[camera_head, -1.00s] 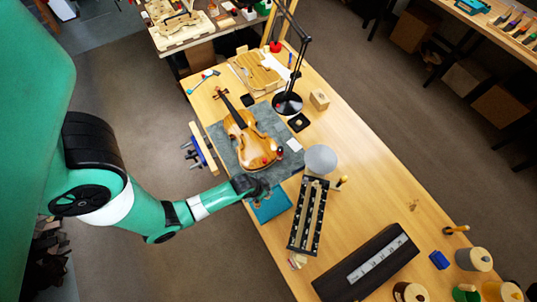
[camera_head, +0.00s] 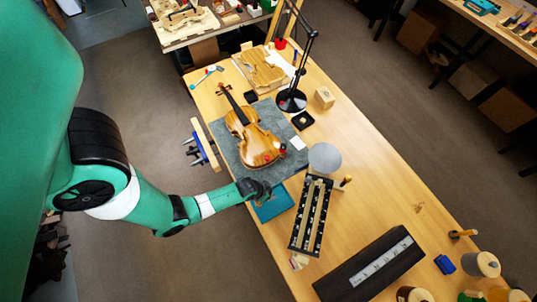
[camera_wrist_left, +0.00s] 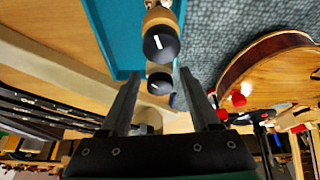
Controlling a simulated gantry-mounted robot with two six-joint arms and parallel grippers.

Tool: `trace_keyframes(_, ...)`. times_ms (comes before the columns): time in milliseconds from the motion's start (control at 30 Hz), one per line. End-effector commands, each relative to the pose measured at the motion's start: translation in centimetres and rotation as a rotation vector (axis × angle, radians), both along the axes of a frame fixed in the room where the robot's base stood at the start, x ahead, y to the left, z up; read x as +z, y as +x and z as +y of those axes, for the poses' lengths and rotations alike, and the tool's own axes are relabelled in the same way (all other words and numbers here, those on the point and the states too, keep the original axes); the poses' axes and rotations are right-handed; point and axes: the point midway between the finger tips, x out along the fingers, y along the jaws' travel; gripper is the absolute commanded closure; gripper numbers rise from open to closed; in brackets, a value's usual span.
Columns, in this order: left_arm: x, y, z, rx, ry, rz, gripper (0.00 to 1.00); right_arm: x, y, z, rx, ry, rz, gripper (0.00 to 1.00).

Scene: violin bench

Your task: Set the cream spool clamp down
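A black knob (camera_wrist_left: 160,84) with a pale ring shows between the fingertips, with gaps on both sides. Just beyond is a larger black cap with a white mark (camera_wrist_left: 161,44) on a tan spool body (camera_wrist_left: 160,17), over the teal tray. I cannot tell whether these belong to one clamp or two, or which is the cream one. My right gripper is not in view.
Red clamp parts (camera_wrist_left: 238,99) sit at the violin's edge. The violin lies on a grey mat (camera_head: 221,150). A grey disc (camera_head: 324,157) and a long black rack (camera_head: 311,216) stand right of the tray. A black lamp (camera_head: 291,99) stands farther back. The table's right middle is clear.

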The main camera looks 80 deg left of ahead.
Motion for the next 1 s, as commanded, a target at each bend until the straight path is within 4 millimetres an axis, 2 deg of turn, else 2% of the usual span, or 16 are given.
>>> trace_keyframes(267,0.0,0.0,0.0,0.0,0.0,0.0,0.29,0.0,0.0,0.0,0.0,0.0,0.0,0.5)
trace_keyframes(400,0.8,-0.1,-0.1,0.0,0.0,0.0,0.29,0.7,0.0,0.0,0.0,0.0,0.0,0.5)
trace_keyframes(467,1.7,-0.4,-0.2,0.0,0.0,-0.001,0.29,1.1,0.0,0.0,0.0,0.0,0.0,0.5)
trace_keyframes(833,10.0,-3.5,-1.7,-0.001,0.0,0.0,0.29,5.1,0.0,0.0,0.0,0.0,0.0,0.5)
trace_keyframes(1000,11.5,-4.2,-2.0,0.0,0.0,0.0,0.29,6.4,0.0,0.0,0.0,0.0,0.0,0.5)
